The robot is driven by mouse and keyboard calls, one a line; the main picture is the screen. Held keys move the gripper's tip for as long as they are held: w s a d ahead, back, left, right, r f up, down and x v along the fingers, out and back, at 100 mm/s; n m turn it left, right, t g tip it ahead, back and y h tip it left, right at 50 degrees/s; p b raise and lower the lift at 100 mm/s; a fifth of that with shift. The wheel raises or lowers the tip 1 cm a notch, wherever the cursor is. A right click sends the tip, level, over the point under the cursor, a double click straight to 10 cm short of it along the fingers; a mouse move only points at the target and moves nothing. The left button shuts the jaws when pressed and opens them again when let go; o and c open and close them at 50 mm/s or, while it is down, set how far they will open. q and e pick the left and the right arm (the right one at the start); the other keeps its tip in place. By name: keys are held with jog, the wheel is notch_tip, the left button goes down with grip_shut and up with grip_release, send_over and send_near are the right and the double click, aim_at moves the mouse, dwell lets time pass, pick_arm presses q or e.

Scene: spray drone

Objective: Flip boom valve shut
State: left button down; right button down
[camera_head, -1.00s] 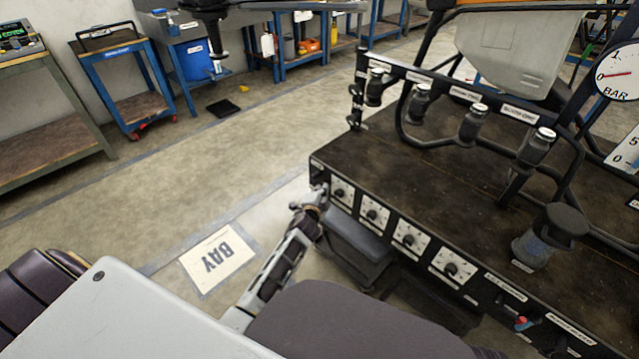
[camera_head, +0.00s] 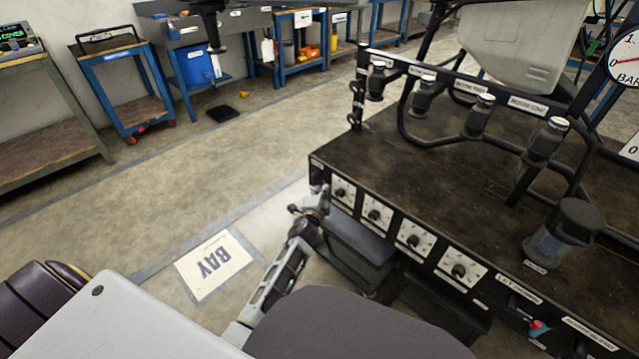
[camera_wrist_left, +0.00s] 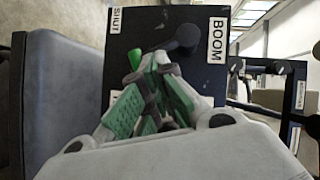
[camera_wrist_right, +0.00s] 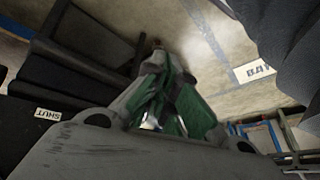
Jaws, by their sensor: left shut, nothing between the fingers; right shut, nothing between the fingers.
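The boom valve shows in the left wrist view as a dark lever with a round black knob (camera_wrist_left: 187,36) on a dark panel face. A BOOM label (camera_wrist_left: 217,40) is right of the knob and a SHUT label (camera_wrist_left: 116,20) is to its left. My left gripper (camera_wrist_left: 152,64) is shut and empty in front of this panel. I cannot tell whether its tips touch the lever. In the head view my left gripper (camera_head: 318,198) is at the near left corner of the black rig. My right gripper (camera_wrist_right: 158,62) is shut and empty in its wrist view, and out of the head view.
The black rig deck (camera_head: 410,165) fills the right, with a row of dial knobs (camera_head: 376,214) along its near side and a capped filter (camera_head: 565,235). A blue cart (camera_head: 125,80) stands at the back left.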

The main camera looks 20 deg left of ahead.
pick_arm(q)
jog(key=shift+a+f+m+t+b, duration=0.15)
jog(key=shift+f+m+t+b, duration=0.2)
jog(key=shift+b, duration=0.9)
jog(key=shift+f, duration=0.15)
pick_arm(e)
notch_tip(320, 180, down, 6)
jog(key=a+t, duration=0.1)
jog(key=shift+w+a+y, duration=0.2)
jog(key=shift+w+y, duration=0.05)
jog(key=shift+y, duration=0.15)
pick_arm(q)
jog(key=shift+w+a+f+b, duration=0.1)
jog(key=shift+a+f+b, duration=0.2)
jog(key=shift+f, duration=0.2)
pick_arm(e)
jog(key=shift+w+a+f+m, duration=0.1)
jog(key=shift+f+m, duration=0.2)
pick_arm(q)
jog(key=shift+f, duration=0.1)
pick_arm(e)
jog(key=shift+f, duration=0.1)
